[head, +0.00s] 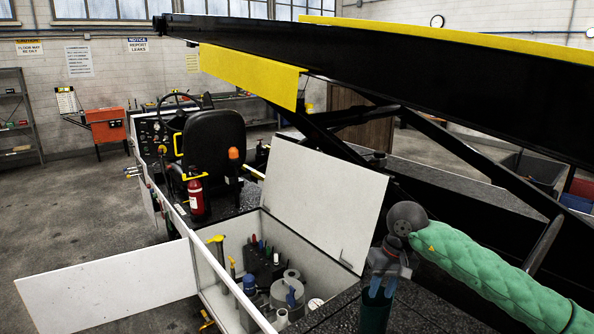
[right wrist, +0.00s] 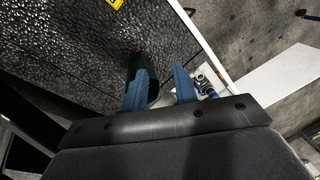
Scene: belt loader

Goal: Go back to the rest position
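My right gripper (head: 377,300) hangs fingers-down at the lower right of the head view, at the end of my green-sleeved arm. It is beside the open compartment (head: 213,283) of the belt loader, over the dark textured deck. In the right wrist view its two blue fingers (right wrist: 160,75) stand apart with a gap between them. I see nothing clearly held; a dark green shape next to the left finger is hard to make out. My left gripper is not in view.
The compartment's white lid (head: 325,195) stands raised and its side door (head: 110,285) is swung out. Pumps and fittings (head: 285,290) fill the inside. The black conveyor boom (head: 400,65) slopes overhead. A red extinguisher (head: 196,197) stands by the driver's seat (head: 213,145). Floor at left is clear.

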